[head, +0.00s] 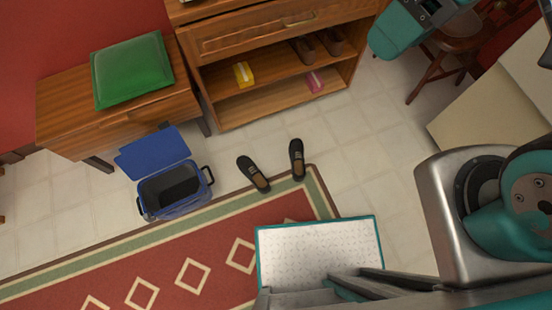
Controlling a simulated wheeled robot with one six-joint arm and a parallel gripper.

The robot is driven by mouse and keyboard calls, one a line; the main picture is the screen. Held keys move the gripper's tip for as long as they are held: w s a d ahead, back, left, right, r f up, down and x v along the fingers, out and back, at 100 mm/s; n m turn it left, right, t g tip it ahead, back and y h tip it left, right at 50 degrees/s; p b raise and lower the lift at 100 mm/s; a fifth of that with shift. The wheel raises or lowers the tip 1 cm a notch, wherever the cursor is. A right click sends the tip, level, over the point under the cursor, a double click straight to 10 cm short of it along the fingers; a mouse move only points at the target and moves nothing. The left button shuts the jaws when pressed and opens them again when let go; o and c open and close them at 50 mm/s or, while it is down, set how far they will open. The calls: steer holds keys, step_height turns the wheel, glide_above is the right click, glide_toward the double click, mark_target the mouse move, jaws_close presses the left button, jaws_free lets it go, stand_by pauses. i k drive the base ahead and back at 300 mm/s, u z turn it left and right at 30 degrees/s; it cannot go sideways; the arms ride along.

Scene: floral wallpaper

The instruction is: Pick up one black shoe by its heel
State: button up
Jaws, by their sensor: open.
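Two black shoes stand on the tiled floor in the head view, a small gap apart. The left black shoe (253,173) lies at a slant, its near end by the rug's border. The right black shoe (297,159) points more straight up the picture, its near end also at the rug's corner. Which end of each is the heel is hard to tell at this size. Nothing touches or covers either shoe.
A blue cooler (176,193) with its lid open stands left of the shoes. A wooden shelf unit (215,82) with brown shoes (304,49) stands behind, beside a bench (60,105) with a green cushion (132,70). A red rug (165,262) lies in front. Tiles right of the shoes are clear.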

mark_target(245, 164)
steer(key=z, duration=0.3)
steer(key=k, duration=0.6)
steer(key=u, duration=0.9)
steer(key=k, duration=1.3)
steer(key=u, duration=0.75)
steer(key=i, duration=1.35)
steer(key=z, duration=0.7)
steer(key=i, duration=0.7)
steer(key=z, duration=0.7)
